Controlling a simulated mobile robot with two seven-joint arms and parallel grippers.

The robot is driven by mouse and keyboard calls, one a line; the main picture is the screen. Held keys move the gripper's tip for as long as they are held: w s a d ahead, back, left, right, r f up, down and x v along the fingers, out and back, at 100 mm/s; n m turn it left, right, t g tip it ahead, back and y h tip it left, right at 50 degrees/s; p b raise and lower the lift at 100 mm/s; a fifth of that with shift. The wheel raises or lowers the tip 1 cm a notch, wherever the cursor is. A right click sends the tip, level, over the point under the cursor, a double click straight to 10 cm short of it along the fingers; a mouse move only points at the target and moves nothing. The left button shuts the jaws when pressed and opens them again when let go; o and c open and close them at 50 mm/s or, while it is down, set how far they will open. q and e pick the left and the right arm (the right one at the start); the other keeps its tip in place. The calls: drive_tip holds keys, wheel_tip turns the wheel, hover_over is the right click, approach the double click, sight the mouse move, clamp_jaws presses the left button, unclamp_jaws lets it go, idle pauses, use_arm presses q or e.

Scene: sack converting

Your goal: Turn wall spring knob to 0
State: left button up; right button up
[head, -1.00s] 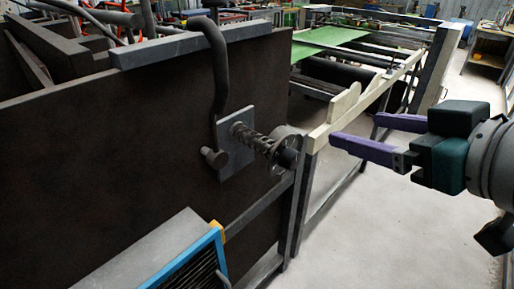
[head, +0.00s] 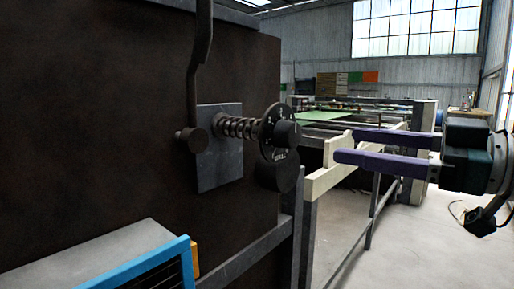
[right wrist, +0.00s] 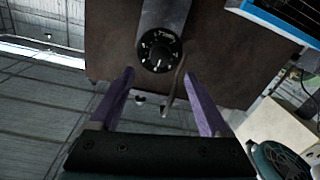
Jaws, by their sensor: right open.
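The wall spring knob (head: 281,131) is a dark round dial with pale marks. It sits at the end of a coil spring (head: 238,127) on a grey plate (head: 220,165) fixed to a dark brown wall. In the right wrist view the dial (right wrist: 159,51) faces the camera, ahead of and between my fingers. My right gripper (head: 343,146) is open and empty, its purple fingers pointing left, to the right of the knob and apart from it. It also shows open in the right wrist view (right wrist: 163,90). The dial's numbers are too small to read surely. My left gripper is not in view.
A crank-shaped dark bar (head: 202,60) hangs left of the plate. A blue-framed box (head: 140,265) stands at the lower left. A cream rail (head: 322,180) and grey frame lie behind and below my right fingers.

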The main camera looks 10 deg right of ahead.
sight(296, 136)
drive_tip(key=x, duration=0.8)
drive_tip(key=shift+r+p, duration=0.1)
drive_tip(key=shift+p, duration=0.3)
drive_tip(key=shift+w+a, duration=0.3)
drive_tip(key=shift+c, duration=0.2)
clamp_jaws()
drive_tip(key=shift+n, duration=0.3)
